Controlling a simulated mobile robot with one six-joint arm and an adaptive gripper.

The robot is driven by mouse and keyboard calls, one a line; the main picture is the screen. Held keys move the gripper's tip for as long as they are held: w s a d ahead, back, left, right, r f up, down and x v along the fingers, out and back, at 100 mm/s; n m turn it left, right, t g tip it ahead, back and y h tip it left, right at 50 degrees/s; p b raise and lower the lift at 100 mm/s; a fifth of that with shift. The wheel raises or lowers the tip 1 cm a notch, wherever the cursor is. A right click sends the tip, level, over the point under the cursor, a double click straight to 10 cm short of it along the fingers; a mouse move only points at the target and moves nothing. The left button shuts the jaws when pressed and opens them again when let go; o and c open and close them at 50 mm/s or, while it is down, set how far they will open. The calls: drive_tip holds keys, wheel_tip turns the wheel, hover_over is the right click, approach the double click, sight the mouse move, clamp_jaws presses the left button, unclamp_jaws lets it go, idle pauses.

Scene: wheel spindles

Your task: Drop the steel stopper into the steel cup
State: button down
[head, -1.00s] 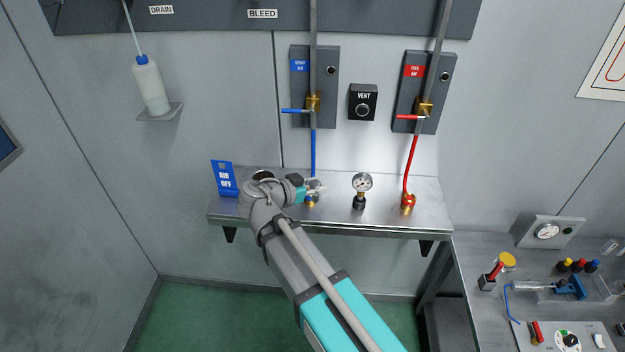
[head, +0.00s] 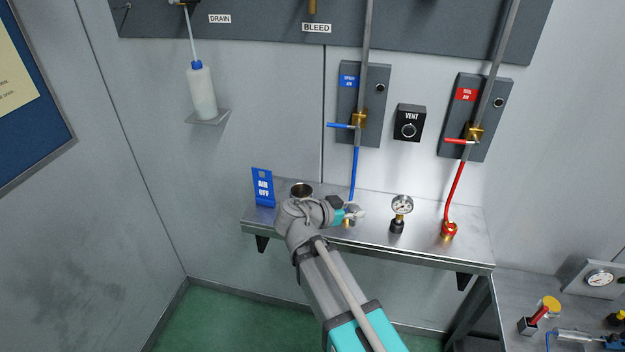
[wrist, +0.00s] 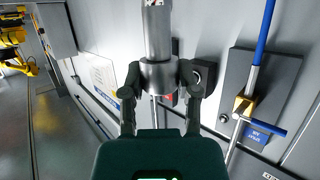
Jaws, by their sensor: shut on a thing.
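The steel cup (head: 301,190) stands on the steel shelf, just behind my wrist in the head view. Its dark open mouth faces up, and my arm hides its lower part. My gripper (wrist: 158,75) is shut on the steel stopper (wrist: 157,40), a shiny cylinder with a wider collar between the fingers. Its far end runs out of the wrist view at the top. In the head view my gripper (head: 352,214) is to the right of the cup, above the shelf by the blue hose. The stopper is not clearly told apart there.
The shelf (head: 375,234) also bears a blue sign (head: 263,188) at left, a pressure gauge (head: 402,206) and a red hose with a brass fitting (head: 449,231) at right. A blue hose (head: 354,172) hangs close to my gripper. A bottle (head: 201,92) sits on a wall bracket.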

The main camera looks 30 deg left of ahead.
drive_tip(key=shift+f+b, duration=0.8)
drive_tip(key=shift+f, duration=0.45)
